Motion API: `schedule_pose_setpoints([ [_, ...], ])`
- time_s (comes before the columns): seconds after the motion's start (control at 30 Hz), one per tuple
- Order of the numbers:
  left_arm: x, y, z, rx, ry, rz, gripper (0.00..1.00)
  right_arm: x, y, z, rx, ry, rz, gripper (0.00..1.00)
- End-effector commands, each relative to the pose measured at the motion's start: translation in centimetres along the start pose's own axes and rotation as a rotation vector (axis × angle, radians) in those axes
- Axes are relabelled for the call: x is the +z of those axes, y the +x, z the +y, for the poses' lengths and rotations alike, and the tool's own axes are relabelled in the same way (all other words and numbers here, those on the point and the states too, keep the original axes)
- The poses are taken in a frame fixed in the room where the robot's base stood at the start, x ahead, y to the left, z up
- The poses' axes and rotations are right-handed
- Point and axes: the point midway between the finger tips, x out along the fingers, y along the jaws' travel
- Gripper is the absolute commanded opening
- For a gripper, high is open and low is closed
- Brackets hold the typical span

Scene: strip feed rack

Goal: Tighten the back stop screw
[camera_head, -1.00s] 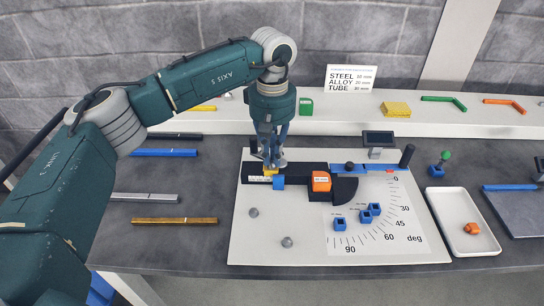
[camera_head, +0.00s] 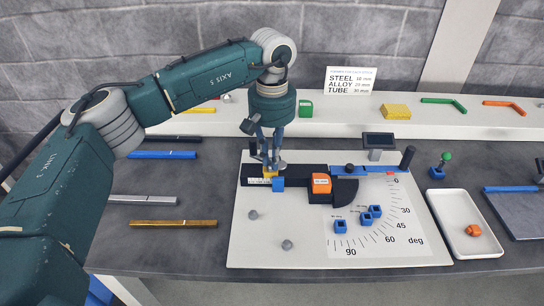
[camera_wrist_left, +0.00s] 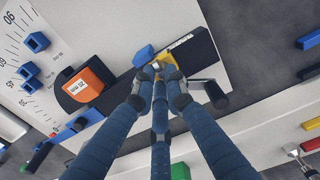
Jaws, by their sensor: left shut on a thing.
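My left gripper (camera_head: 269,162) points down over the left end of the black rail (camera_head: 315,170) on the white board. Its fingers are shut at the back stop, by a yellow piece (camera_head: 270,171) and a blue block (camera_head: 278,183). In the left wrist view the fingertips (camera_wrist_left: 158,72) close around a small grey screw head, which they mostly hide. The yellow piece (camera_wrist_left: 182,52) and the blue block (camera_wrist_left: 143,55) show beside them. An orange block with a white label (camera_head: 321,183) sits farther right along the rail. My right gripper is not in view.
The white board (camera_head: 262,250) carries an angle scale, small blue blocks (camera_head: 341,226) and two grey knobs (camera_head: 287,245). A white tray (camera_head: 449,244) with an orange piece stands at right. Coloured strips (camera_head: 163,154) lie at left. A shelf runs behind.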

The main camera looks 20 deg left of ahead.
Motion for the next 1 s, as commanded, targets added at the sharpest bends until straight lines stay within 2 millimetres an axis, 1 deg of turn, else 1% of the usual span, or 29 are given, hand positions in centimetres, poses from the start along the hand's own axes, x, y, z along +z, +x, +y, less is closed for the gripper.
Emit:
schedule_pose_setpoints([
  [0.03,-0.3,-0.5,0.1,0.006,-0.002,0.012,0.00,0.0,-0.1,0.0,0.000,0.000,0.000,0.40],
  [0.2,-0.4,-0.5,0.1,0.006,-0.003,0.013,0.00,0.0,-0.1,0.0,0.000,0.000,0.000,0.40],
  [0.23,-0.4,-0.5,0.1,0.006,-0.003,0.013,0.16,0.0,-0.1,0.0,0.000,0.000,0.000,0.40],
  [0.27,-0.3,-0.5,0.1,0.006,-0.003,0.012,0.22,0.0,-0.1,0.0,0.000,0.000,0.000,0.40],
  [0.3,-0.3,-0.5,0.1,0.006,-0.003,0.011,0.30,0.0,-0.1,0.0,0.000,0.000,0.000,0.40],
  [0.33,-0.3,-0.4,0.1,0.005,-0.003,0.010,0.31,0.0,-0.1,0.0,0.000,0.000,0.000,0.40],
  [0.57,-0.1,-0.2,0.0,0.002,-0.002,0.005,0.31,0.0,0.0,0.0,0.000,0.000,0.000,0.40],
  [0.7,-0.2,-0.8,0.0,0.002,-0.002,0.006,0.31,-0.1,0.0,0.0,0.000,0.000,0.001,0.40],
  [0.77,-0.2,-1.5,0.1,0.004,-0.002,0.007,0.31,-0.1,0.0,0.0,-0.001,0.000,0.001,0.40],
  [0.87,-0.2,-3.3,0.1,0.004,-0.001,0.007,0.31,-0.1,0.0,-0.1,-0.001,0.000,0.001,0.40],
  [1.0,-0.2,-6.5,0.1,0.005,-0.001,0.009,0.31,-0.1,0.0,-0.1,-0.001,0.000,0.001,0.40],
])
